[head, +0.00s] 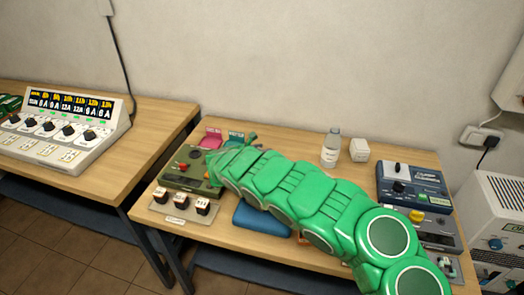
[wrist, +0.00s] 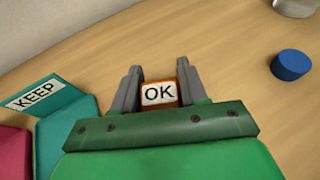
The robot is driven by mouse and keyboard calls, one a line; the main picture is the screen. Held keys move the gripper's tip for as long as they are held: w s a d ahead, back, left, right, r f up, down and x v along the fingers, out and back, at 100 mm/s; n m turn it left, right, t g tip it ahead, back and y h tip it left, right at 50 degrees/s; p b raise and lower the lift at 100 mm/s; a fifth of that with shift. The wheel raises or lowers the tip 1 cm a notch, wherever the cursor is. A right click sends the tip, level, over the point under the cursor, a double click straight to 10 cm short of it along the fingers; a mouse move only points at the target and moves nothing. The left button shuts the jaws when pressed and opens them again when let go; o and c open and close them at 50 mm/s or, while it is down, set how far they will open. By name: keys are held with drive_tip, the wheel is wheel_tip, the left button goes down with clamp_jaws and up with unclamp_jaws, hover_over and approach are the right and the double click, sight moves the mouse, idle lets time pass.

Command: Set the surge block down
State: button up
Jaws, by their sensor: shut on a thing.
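The surge block (wrist: 159,94), a small orange block with a white face reading OK, sits between my gripper's two grey fingers (wrist: 159,80) in the wrist view. My gripper is shut on it. The wooden table top lies beyond it; I cannot tell whether the block touches the wood. In the head view my green arm reaches to the table's back left, and the block is hidden there. A teal tray with a KEEP label (wrist: 34,94) stands left of my gripper in the wrist view, apart from the block.
A pink tray (head: 212,139) stands beside the teal one. A blue round cap (wrist: 291,65) lies to the right in the wrist view. A bottle (head: 331,149) and white box (head: 359,150) stand at the back. Devices line the right side (head: 410,185). Bare wood lies behind the block.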

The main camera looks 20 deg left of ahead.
drive_tip(key=shift+f, duration=0.15)
drive_tip(key=o, duration=1.1)
drive_tip(key=shift+s+a+r, duration=0.25)
drive_tip(key=shift+s+r, duration=0.15)
drive_tip(key=shift+s, duration=0.05)
drive_tip(key=shift+v, duration=5.45)
drive_tip(key=shift+d, duration=0.1)
